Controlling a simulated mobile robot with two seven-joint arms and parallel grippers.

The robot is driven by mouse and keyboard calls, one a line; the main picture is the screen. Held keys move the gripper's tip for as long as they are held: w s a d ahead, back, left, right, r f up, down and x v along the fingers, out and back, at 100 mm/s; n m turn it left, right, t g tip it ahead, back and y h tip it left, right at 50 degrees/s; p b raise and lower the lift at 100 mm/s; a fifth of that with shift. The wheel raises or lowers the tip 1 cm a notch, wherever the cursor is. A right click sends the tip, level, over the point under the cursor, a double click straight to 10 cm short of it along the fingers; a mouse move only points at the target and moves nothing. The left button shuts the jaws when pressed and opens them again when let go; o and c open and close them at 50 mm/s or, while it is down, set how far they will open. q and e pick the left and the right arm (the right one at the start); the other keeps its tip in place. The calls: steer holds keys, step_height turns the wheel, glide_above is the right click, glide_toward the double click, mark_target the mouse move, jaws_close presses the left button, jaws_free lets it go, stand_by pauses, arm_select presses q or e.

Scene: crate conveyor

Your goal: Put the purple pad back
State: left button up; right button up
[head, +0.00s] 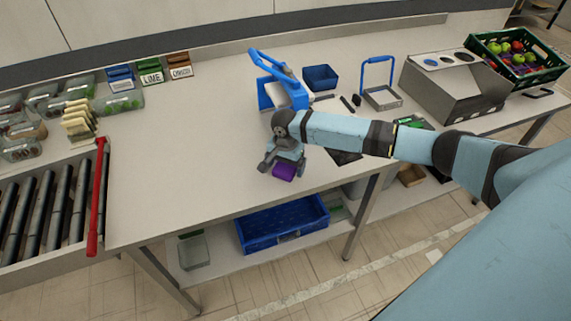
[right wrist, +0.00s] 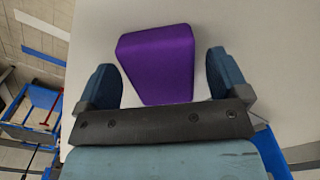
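In the right wrist view the pad (right wrist: 158,65) is a wedge-like block between the two blue fingers of my right gripper (right wrist: 161,80). A gap shows on each side, so the fingers are open and not touching it. In the head view my gripper and wrist cover part of the pad. I cannot tell exactly how high the fingers are above the table. My left gripper is not in view.
A blue press-like device (head: 271,85) stands behind my gripper, with a small blue bin (head: 320,78) beside it. A roller conveyor with a red bar (head: 97,200) is at the left. A blue crate (head: 283,224) sits on the shelf below. The table's left middle is clear.

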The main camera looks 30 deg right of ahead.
mark_target(285, 167)
steer(key=shift+r, duration=0.15)
step_height(285, 167, up, 12)
stand_by(0.5)
stand_by(0.4)
